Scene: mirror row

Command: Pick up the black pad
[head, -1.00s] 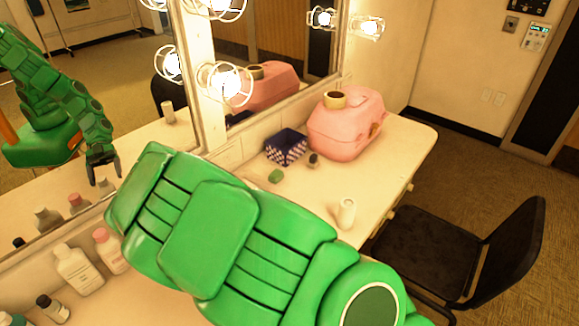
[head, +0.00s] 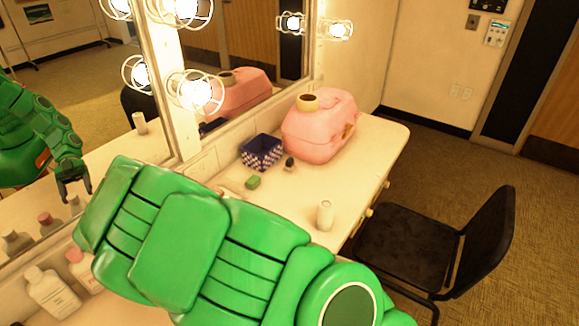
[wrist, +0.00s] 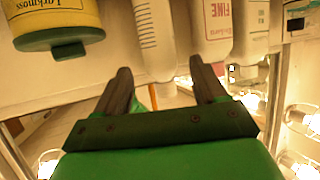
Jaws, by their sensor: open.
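I cannot pick out a black pad with certainty. A small dark object (head: 289,164) stands on the white counter (head: 296,193) beside the pink case, too small to identify. My gripper (wrist: 160,68) is open in the wrist view, with nothing between its two dark fingers. Pale bottles (wrist: 210,25) and a yellow container with a green cap (wrist: 57,20) appear upside down beyond it. In the head view my green arm hides the gripper itself; its reflection shows in the mirror at the left. The small dark object is not visible in the wrist view.
A pink case (head: 320,125), a blue patterned box (head: 261,151), a green block (head: 253,182) and a white cylinder (head: 325,215) stand on the counter. White bottles (head: 52,292) stand at the lower left. A black chair (head: 430,248) is at the right. Lit bulbs line the mirror.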

